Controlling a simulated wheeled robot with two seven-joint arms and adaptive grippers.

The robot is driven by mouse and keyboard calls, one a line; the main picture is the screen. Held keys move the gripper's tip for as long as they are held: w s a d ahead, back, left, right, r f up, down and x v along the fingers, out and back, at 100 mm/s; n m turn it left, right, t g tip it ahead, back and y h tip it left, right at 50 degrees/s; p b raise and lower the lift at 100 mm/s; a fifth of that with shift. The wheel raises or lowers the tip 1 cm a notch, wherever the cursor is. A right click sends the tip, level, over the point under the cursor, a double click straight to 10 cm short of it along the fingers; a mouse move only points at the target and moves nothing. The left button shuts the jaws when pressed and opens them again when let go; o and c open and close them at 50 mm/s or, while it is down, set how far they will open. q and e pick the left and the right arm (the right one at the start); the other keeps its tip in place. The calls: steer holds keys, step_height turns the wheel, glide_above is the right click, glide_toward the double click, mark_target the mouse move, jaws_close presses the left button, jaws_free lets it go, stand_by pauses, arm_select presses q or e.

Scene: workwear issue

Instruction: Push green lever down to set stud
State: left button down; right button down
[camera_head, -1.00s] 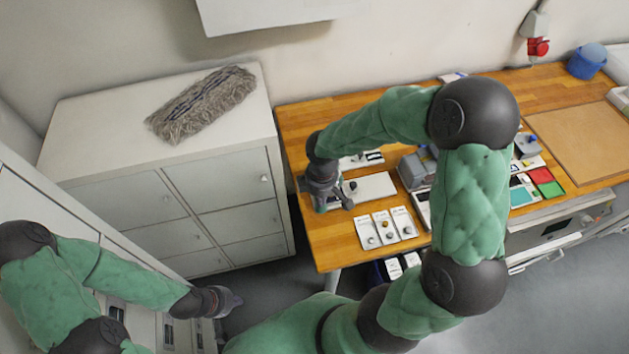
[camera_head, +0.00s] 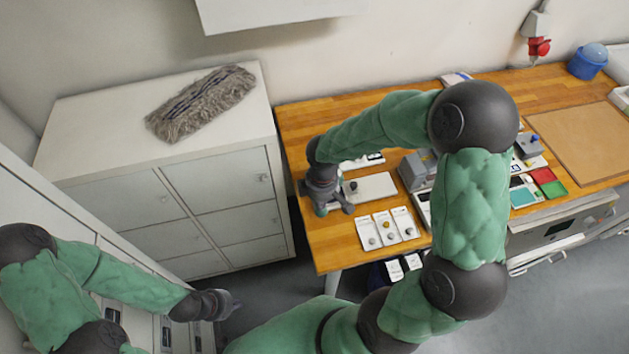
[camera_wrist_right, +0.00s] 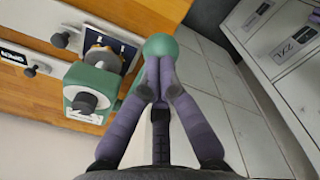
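The green ball knob of the lever (camera_wrist_right: 160,45) shows at the top centre of the right wrist view, partly covered by my fingertips. The green press (camera_wrist_right: 90,92) with a dark round knob stands left of it on the wooden table. My right gripper (camera_wrist_right: 158,64) has its two fingers together, with the tips over the green ball; whether they touch it I cannot tell. In the head view my right gripper (camera_head: 345,208) is at the table's left end and hides most of the press. My left gripper (camera_head: 236,303) hangs over the floor, away from the table.
White cards with knobs (camera_head: 388,228) lie in front of the press, and a white plate (camera_head: 371,187) lies beside it. A grey machine (camera_head: 416,169) stands further right. A white cabinet (camera_head: 168,190) carrying a grey mop pad (camera_head: 200,104) stands left of the table.

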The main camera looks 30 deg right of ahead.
steer(key=shift+r+p, duration=0.65)
step_height(320, 180, up, 12)
steer(key=p, duration=0.9)
steer(key=shift+f, duration=0.2)
stand_by(0.3)
stand_by(0.5)
